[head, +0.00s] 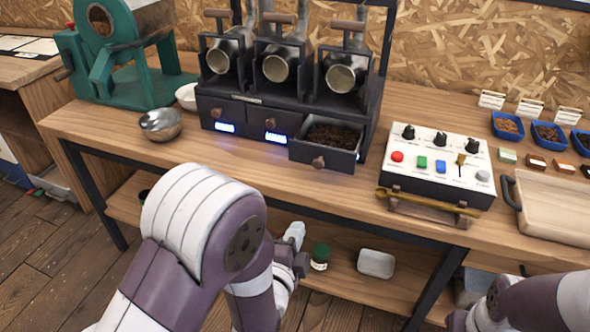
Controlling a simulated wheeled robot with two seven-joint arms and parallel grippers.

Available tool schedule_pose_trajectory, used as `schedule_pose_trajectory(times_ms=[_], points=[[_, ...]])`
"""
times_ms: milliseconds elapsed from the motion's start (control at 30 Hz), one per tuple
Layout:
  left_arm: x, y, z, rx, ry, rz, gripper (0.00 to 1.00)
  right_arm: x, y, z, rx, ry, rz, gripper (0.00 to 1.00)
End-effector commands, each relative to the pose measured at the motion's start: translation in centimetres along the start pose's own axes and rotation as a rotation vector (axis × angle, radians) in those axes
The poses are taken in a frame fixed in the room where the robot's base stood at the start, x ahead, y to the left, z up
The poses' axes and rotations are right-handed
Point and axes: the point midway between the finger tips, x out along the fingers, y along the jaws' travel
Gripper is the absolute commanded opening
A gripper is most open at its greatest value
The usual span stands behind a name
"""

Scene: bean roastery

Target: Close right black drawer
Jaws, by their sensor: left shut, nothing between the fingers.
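The right black drawer (338,158) is pulled out of the black three-hopper unit (290,104) on the wooden counter. It holds dark roasted beans (332,136), and its round brown knob (318,162) faces the front. The left drawer (222,114) and middle drawer (268,122) are in, flush with the unit. My left gripper (295,236) is shut and empty, in front of the counter edge and below the open drawer in the picture, apart from it. My right arm shows at the bottom right, but its gripper is outside the view.
A control box (437,160) with buttons stands right of the drawer, a wooden tray (555,208) further right. A metal bowl (160,124) and a green roaster (125,60) are at the left. The lower shelf holds a green-lidded jar (320,257) and a white container (376,263).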

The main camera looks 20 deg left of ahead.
Motion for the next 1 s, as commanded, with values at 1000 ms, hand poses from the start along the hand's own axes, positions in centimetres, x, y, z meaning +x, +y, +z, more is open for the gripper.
schedule_pose_trajectory(times_ms=[1000], points=[[13.4, -5.6, -0.9, 0.208, 0.007, -0.16, 0.0, 0.2, 0.0, 0.1, 0.0, -0.001, 0.0, 0.43]])
